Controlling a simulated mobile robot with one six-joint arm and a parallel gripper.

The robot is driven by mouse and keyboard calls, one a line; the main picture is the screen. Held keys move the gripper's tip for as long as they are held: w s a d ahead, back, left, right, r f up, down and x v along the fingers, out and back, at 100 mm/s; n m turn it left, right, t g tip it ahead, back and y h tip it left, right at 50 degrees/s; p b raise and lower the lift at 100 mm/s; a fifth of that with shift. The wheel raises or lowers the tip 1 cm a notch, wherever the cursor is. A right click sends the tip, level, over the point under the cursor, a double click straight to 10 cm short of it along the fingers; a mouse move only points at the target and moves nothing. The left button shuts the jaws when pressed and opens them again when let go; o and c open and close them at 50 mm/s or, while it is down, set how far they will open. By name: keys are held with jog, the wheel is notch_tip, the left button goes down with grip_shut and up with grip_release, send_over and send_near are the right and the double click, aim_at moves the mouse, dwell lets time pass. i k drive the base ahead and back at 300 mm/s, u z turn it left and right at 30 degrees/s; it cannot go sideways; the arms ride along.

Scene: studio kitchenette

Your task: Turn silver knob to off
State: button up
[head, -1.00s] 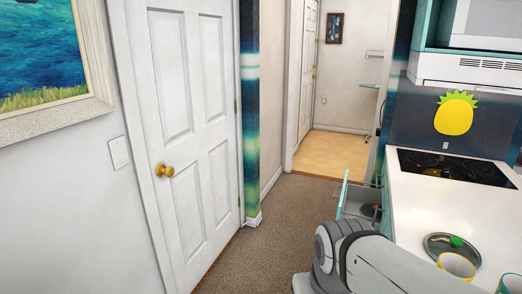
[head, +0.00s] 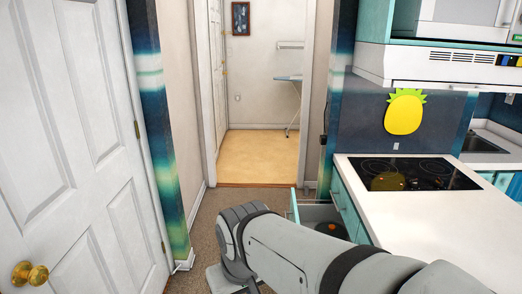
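I cannot make out a silver knob in the head view. The black glass cooktop (head: 440,176) is set in the white counter at the right, and no knob on it can be told apart at this size. My grey arm reaches from the lower right to the lower middle, in front of the cabinets. My gripper is not in view, so its state does not show.
A teal drawer (head: 306,212) stands open beyond my arm, with a dark round thing inside. The white counter (head: 418,215) fills the right. A white door (head: 75,130) with a brass knob (head: 29,273) is at the left. Carpet leads to a doorway ahead.

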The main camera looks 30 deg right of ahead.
aim_at(413, 184)
jog(key=z, duration=0.05)
jog(key=i, duration=2.6)
jog(key=z, duration=4.55)
jog(key=i, duration=1)
jog(key=u, duration=0.1)
